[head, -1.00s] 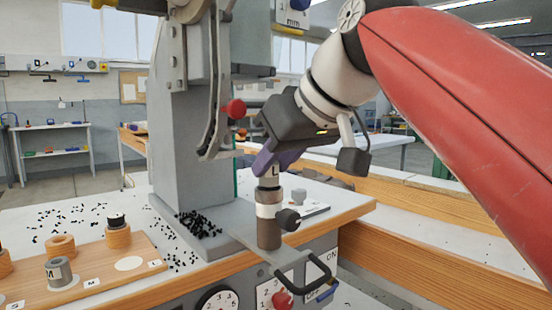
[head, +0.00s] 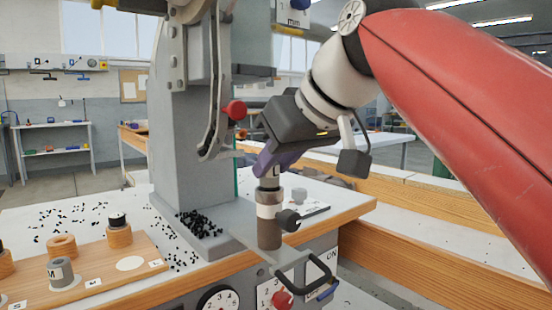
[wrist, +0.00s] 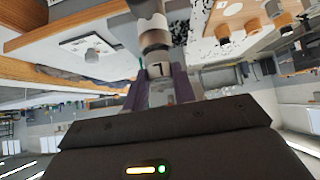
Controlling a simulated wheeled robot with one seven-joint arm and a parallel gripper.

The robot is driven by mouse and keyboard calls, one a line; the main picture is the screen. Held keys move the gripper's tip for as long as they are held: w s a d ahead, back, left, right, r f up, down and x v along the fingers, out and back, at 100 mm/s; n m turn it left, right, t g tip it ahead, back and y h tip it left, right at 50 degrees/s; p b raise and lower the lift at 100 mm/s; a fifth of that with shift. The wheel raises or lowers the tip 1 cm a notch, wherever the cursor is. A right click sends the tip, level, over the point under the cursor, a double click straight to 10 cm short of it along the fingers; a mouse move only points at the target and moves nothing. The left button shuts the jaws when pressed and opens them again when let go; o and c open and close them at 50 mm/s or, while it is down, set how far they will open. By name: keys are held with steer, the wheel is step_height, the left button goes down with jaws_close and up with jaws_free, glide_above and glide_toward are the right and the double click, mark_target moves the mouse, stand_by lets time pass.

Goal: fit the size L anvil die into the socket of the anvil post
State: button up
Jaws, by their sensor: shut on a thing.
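The size L anvil die (head: 270,182) is a small grey cylinder with an L mark, upright at the top of the anvil post (head: 269,233). The post is a dark cylinder with a pale collar and a black side knob. My gripper (head: 272,165) has purple fingers and is shut on the die, coming in tilted from the upper right. In the wrist view the L die (wrist: 160,69) shows between the fingers, in line with the post (wrist: 152,22). The socket is hidden, and I cannot tell how deep the die sits in it.
The grey press column (head: 180,140) and a red-knobbed lever (head: 235,109) stand close left of my gripper. A wooden board (head: 100,285) at left holds a grey M die (head: 61,273) and wooden pieces. Black eyelets (head: 200,224) lie by the column.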

steer(key=shift+f+b, duration=0.75)
steer(key=shift+f, duration=0.15)
steer(key=o, duration=0.9)
steer(key=shift+o, duration=0.6)
steer(key=shift+r, duration=0.1)
steer(key=shift+r+p, duration=2.5)
steer(key=shift+p, duration=0.05)
steer(key=shift+s+f, duration=0.1)
